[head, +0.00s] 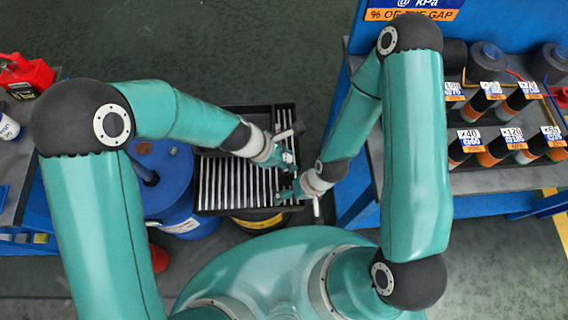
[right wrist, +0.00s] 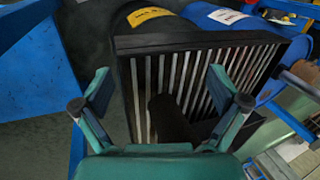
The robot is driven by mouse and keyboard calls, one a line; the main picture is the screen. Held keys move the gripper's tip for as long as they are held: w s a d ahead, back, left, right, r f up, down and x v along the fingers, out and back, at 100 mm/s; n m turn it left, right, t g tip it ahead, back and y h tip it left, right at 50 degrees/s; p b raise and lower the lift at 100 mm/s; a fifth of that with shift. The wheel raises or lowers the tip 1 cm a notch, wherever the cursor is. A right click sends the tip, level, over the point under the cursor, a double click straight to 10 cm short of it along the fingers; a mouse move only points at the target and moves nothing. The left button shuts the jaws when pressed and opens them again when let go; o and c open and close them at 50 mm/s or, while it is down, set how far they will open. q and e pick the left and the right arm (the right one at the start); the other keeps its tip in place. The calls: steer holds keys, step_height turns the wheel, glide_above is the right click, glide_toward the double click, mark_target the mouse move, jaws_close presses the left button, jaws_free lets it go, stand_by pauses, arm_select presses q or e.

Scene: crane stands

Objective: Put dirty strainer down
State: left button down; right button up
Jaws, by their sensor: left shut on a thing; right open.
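The drain tray (head: 250,112) is a black rectangular frame with pale parallel bars, and it fills the middle of the right wrist view (right wrist: 200,42). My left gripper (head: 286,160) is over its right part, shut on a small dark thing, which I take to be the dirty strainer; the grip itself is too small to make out. A dark cylindrical body (right wrist: 172,120) shows in front of the bars in the right wrist view; I cannot tell whether it touches them. My right gripper (head: 288,192) is open and empty at the tray's lower right, its fingers spread in the right wrist view (right wrist: 160,100).
A blue-framed bench (head: 480,182) with rows of labelled dark cylinders (head: 487,150) is at the right. A red can (head: 28,75) sits on a bench at the far left. Dark floor (head: 200,50) is clear behind the tray.

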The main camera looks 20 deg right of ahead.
arm_select(q)
steer(key=shift+f+b, duration=0.3)
steer(key=shift+f, duration=0.85)
arm_select(e)
steer(key=shift+f, duration=0.65)
arm_select(q)
steer(key=shift+f, duration=0.1)
arm_select(e)
steer(key=shift+f, duration=0.15)
arm_select(q)
steer(key=c, duration=0.8)
jaws_free()
arm_select(e)
steer(key=shift+w, duration=0.1)
